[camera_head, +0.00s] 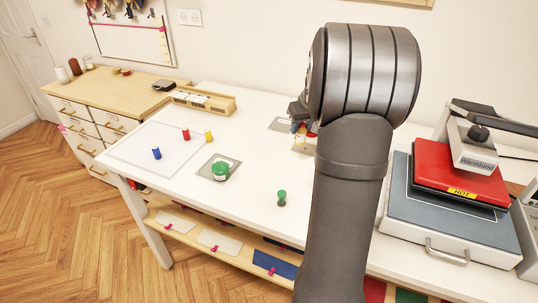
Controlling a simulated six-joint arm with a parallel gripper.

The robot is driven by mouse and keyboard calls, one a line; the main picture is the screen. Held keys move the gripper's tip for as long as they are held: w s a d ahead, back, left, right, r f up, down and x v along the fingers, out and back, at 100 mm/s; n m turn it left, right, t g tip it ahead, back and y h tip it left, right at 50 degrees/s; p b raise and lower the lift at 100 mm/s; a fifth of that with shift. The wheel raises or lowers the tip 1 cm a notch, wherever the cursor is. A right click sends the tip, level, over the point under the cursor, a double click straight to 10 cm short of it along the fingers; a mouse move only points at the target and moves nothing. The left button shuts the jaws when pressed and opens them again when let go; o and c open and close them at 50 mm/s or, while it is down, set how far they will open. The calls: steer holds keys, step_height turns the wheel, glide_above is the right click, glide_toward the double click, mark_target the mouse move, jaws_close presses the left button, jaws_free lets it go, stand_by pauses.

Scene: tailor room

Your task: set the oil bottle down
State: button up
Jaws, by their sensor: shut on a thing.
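The oil bottle (301,134) is small and yellowish, with some red at its top. It shows just left of my arm, at the back middle of the white table. My gripper (298,119) is above it, shut on it and mostly hidden behind my arm. A small flat pad (303,149) lies beneath the bottle. I cannot tell whether the bottle touches this pad or is held just above it.
A green round item (220,170) sits on a grey square pad, with a green spool (282,198) to its right. Red, yellow and blue spools (156,153) stand at left. A red-topped heat press (460,175) marked HOT stands at right. The front middle is mostly clear.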

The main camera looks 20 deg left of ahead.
steer(key=shift+w+a+f, duration=0.15)
steer(key=shift+a+f, duration=5.2)
steer(key=shift+a, duration=0.2)
steer(key=shift+f, duration=0.15)
steer(key=o, duration=1)
steer(key=shift+c, duration=0.2)
steer(key=shift+r, duration=0.25)
steer(key=v, duration=1.1)
steer(key=shift+r, duration=0.4)
